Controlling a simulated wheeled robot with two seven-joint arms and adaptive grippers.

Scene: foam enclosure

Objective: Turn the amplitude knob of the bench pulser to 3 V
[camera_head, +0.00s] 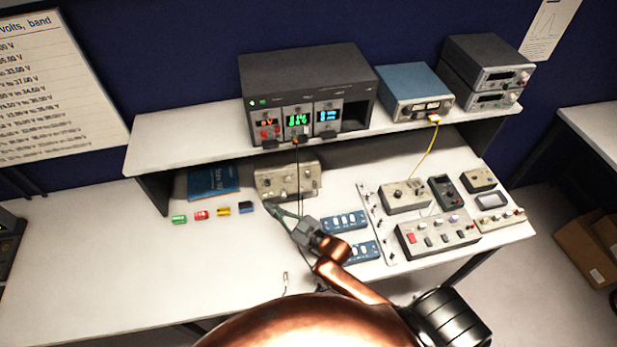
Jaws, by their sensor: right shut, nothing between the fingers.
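A beige box with small knobs on its front (288,181), perhaps the bench pulser, stands on the bench under the shelf. Its labels and knob settings are too small to read, so I cannot tell which knob is the amplitude knob. My right gripper (272,208) is shut and empty. Its fingertips are just in front of the box's lower left in the picture; I cannot tell whether they touch it. My copper-coloured right arm reaches up from the bottom. My left gripper is not in view.
The shelf (180,147) carries a dark rack with lit displays (300,80) and a blue unit (415,88). Coloured small blocks (202,215) lie left of the gripper. Blue switch panels (345,223) and a beige control box (437,237) lie right. The bench's front left is clear.

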